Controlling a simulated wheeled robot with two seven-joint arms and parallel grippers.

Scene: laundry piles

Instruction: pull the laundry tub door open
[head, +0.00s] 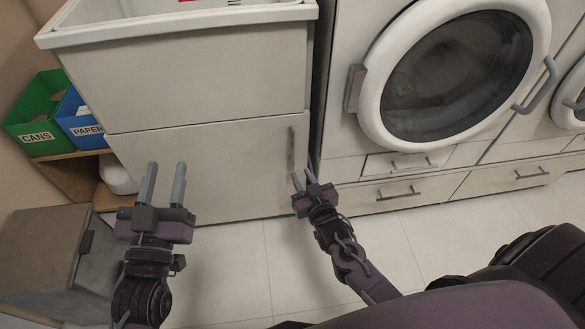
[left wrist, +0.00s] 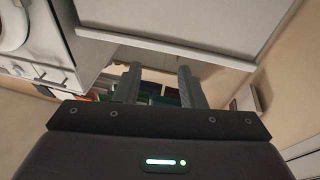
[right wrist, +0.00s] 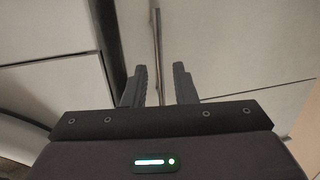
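The laundry tub (head: 185,33) stands at the back left, a pale cabinet with a white rim. Its lower door (head: 220,165) looks closed, with a grey vertical bar handle (head: 291,150) near its right edge. My right gripper (head: 305,180) is just below the handle in the head view, with its fingers apart. In the right wrist view a thin vertical bar (right wrist: 157,50) stands beyond and between the open fingers; I cannot tell whether they touch it. My left gripper (head: 164,183) is open and empty in front of the door's left part; its spread fingers also show in the left wrist view (left wrist: 157,85).
A front-loading washer (head: 340,130) with a round door stands right of the tub, above drawers (head: 400,192). Green (head: 38,112) and blue (head: 82,122) bins sit on a wooden shelf at left. A grey cabinet (head: 35,250) stands at lower left. The tiled floor (head: 225,275) is clear.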

